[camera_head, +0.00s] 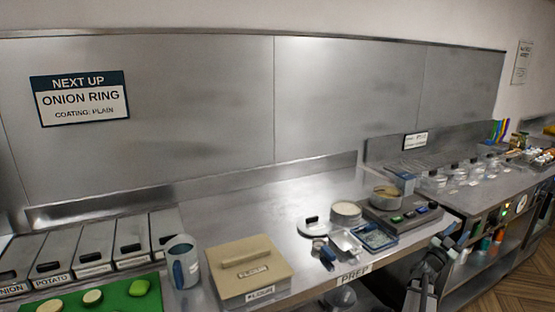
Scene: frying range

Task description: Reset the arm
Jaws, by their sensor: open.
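My gripper (448,241) shows at the lower right, in front of the steel counter's front edge, to the right of the PREP label. Its jaws are open and I see nothing between them. It is apart from the items on the counter (240,205). My arm comes up from the bottom edge below it. A wall sign (80,98) reads "NEXT UP, ONION RING, COATING: PLAIN".
The counter's back middle is clear.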

